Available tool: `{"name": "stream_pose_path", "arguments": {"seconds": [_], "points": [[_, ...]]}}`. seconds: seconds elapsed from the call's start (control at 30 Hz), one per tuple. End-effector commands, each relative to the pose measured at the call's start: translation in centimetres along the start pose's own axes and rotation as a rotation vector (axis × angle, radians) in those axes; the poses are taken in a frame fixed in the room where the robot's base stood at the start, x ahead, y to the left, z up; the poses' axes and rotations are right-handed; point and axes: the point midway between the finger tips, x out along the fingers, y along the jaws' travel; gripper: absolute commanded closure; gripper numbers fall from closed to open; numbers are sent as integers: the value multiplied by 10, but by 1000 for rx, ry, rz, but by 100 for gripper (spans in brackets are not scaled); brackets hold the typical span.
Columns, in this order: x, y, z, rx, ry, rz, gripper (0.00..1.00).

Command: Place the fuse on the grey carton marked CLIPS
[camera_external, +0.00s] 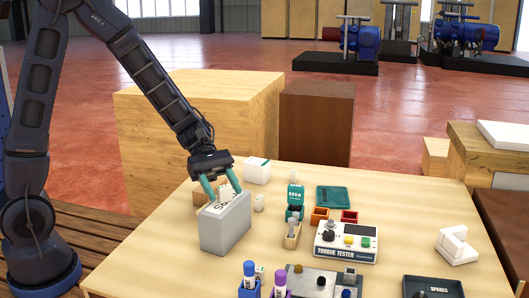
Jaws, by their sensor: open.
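A grey carton (226,228) stands upright at the left of the table, with a white top piece bearing dark, partly hidden lettering. My gripper (223,193) is right at the carton's top, its two green fingers apart and pointing down. The fingers partly cover the top, and I cannot tell whether they touch it. No fuse can be clearly made out.
Blue and purple markers (280,284) stand at the front. The front left is clear.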

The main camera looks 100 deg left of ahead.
Motion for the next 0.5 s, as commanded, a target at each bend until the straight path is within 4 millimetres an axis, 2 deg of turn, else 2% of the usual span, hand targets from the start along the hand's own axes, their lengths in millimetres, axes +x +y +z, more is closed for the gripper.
{"name": "stream_pose_path", "arguments": {"seconds": [0.3, 0.5], "points": [[-62, 0, 0, 0, 1, 3, 48], [-92, 1, 0, 1, 1, 4, 48]]}}
